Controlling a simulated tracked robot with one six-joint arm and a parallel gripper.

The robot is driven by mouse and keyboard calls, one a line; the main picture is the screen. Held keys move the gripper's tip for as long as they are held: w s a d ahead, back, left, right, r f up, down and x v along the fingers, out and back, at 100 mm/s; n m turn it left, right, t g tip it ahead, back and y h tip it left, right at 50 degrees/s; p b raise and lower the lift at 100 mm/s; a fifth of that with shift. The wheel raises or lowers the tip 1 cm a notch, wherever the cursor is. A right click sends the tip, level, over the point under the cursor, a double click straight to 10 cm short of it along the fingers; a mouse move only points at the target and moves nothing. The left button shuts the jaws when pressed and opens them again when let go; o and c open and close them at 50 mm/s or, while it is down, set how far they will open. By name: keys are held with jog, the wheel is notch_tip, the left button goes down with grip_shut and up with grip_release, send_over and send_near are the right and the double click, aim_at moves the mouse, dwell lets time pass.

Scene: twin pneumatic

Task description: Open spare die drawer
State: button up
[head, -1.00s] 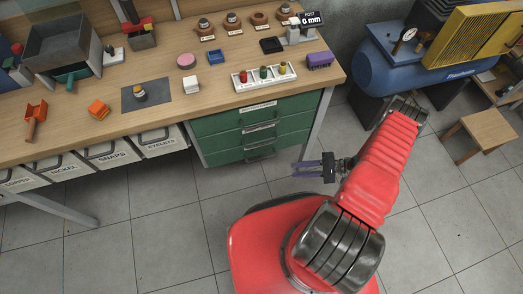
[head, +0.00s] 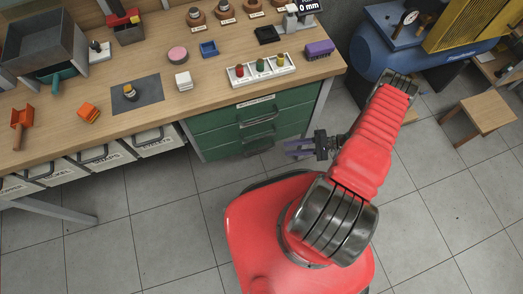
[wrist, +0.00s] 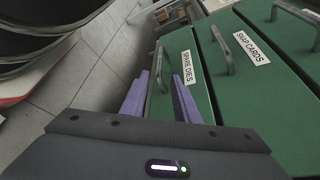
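The spare die drawer is the bottom one of a green drawer unit under the bench. In the wrist view its green front (wrist: 183,48) carries a white "SPARE DIES" label (wrist: 187,68), and its metal handle (wrist: 159,66) stands just beyond my fingers. It looks shut. In the head view the drawer's handle (head: 258,148) is at the bottom of the unit. My gripper (head: 290,147) is just right of that handle in the picture. In the wrist view my gripper (wrist: 160,92) has its two purple fingers apart with nothing held; contact with the handle cannot be told.
The bench top (head: 210,90) overhangs the unit, with a metal leg (head: 318,108) at right. White bins (head: 100,160) hang to the left. Tiled floor (head: 150,230) in front is clear.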

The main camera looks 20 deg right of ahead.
aim_at(262, 151)
jog(key=x, duration=1.3)
jog(key=shift+a+r, duration=0.1)
jog(key=shift+a, duration=0.1)
jog(key=shift+c, duration=0.3)
grip_shut()
